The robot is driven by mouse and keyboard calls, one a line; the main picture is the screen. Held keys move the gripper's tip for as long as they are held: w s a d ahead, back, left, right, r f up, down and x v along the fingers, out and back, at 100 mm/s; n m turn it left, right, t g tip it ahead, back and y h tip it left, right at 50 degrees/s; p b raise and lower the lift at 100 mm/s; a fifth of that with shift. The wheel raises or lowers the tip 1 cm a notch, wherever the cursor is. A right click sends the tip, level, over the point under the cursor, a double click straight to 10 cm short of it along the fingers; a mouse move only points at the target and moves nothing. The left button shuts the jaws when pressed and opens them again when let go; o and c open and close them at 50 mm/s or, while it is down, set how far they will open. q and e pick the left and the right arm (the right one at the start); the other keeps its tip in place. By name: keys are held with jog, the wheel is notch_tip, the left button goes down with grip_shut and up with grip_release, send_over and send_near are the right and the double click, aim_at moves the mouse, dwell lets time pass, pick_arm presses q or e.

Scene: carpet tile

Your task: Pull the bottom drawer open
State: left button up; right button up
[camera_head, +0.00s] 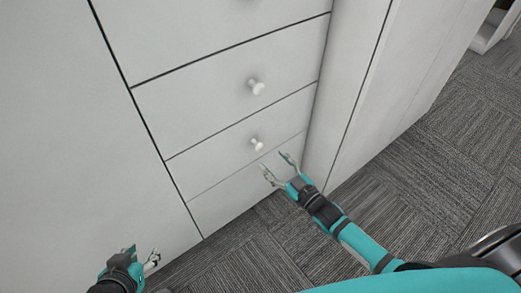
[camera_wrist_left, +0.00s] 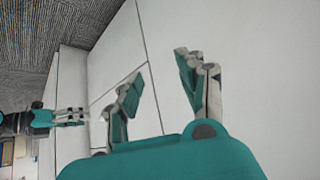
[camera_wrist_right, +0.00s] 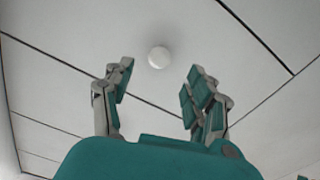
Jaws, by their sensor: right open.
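The bottom drawer (camera_head: 225,168) is the lowest white front with a round white knob (camera_head: 257,144); it looks shut, flush with its neighbours. My right gripper (camera_head: 274,161) is open and empty, just in front of and below this knob. In the right wrist view a round knob (camera_wrist_right: 158,57) shows between and beyond the open fingers, apart from them. My left gripper (camera_head: 144,252) is low at the left, by the plain white panel. In the left wrist view its fingers (camera_wrist_left: 160,68) are spread, with nothing between them.
Another drawer with a knob (camera_head: 257,87) is above, and part of a further one at the top. A plain strip (camera_head: 220,208) lies below the bottom drawer. A tall white panel (camera_head: 345,90) stands to the right. Grey carpet (camera_head: 440,170) is clear at the right.

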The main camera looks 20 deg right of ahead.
aim_at(262, 150)
jog(key=b+x, duration=0.1)
jog(key=x, duration=0.5)
jog(key=shift+w, duration=0.3)
pick_arm(q)
jog(key=w+d+r+t+h, duration=0.1)
jog(key=w+d+r+t, duration=0.1)
jog(key=w+r+t, duration=0.3)
jog(key=shift+w+d+r+h, duration=0.3)
jog(key=shift+w+r, duration=0.15)
jog(key=shift+w, duration=0.15)
pick_arm(e)
jog(key=shift+w+a, duration=0.2)
jog(key=shift+w, duration=0.2)
grip_shut()
